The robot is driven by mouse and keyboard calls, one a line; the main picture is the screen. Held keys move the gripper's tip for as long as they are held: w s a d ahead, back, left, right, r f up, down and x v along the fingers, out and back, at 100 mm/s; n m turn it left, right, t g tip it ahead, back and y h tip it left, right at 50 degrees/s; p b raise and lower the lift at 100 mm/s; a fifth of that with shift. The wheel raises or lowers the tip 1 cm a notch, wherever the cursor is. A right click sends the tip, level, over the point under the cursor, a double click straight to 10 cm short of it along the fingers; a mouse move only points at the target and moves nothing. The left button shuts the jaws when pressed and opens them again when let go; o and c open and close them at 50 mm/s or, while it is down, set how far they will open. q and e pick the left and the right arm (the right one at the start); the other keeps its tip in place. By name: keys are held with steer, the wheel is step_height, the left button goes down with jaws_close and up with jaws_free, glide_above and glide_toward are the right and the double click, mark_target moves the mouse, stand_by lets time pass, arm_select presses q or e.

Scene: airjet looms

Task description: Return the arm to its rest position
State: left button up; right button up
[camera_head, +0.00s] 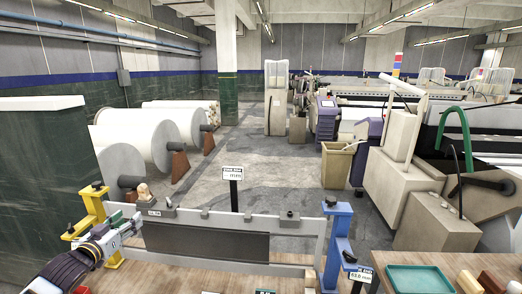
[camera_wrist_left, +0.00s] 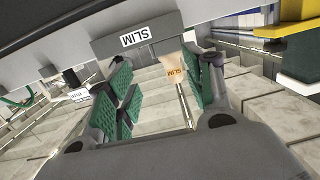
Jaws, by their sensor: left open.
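My left arm comes in at the lower left of the head view. Its gripper (camera_head: 128,226) is beside the yellow post, at the left end of the grey rail frame (camera_head: 285,222). In the left wrist view the two green-padded fingers of the left gripper (camera_wrist_left: 160,88) stand apart with nothing clamped between them. My right gripper is not in view.
A yellow post (camera_head: 95,208) and a blue post (camera_head: 337,240) carry the frame over a wooden table (camera_head: 165,277). A green tray (camera_head: 418,279) sits at the lower right. White rolls (camera_head: 140,135) and looms (camera_head: 440,120) stand behind. The aisle floor (camera_head: 270,170) is clear.

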arm_select(q)
steer(key=s+d+f+g+y, duration=0.1)
steer(key=s+d+f+g, duration=0.2)
steer(key=s+d+f, duration=0.45)
steer(key=s+d+f+g, duration=0.4)
steer(key=s+f, duration=0.1)
steer(key=f, duration=0.6)
steer(key=s+d+f+m+g, duration=0.1)
steer(key=s+d+f+g, duration=0.15)
steer(key=s+d, duration=0.5)
steer(key=s+d+f+g, duration=0.1)
steer(key=s+d+g, duration=0.3)
steer(key=s, duration=0.6)
step_height(320, 180, down, 33)
steer(key=s+g, duration=0.1)
steer(key=s, duration=0.1)
steer(key=s+a+f, duration=0.2)
steer(key=s+f, duration=0.8)
steer(key=s, duration=0.1)
steer(key=s+a+f+g, duration=0.1)
steer(key=s+f, duration=0.9)
steer(key=s, duration=0.1)
steer(key=shift+s+a+f+m, duration=0.2)
steer(key=shift+s+a+m, duration=0.15)
steer(key=shift+a+m, duration=0.05)
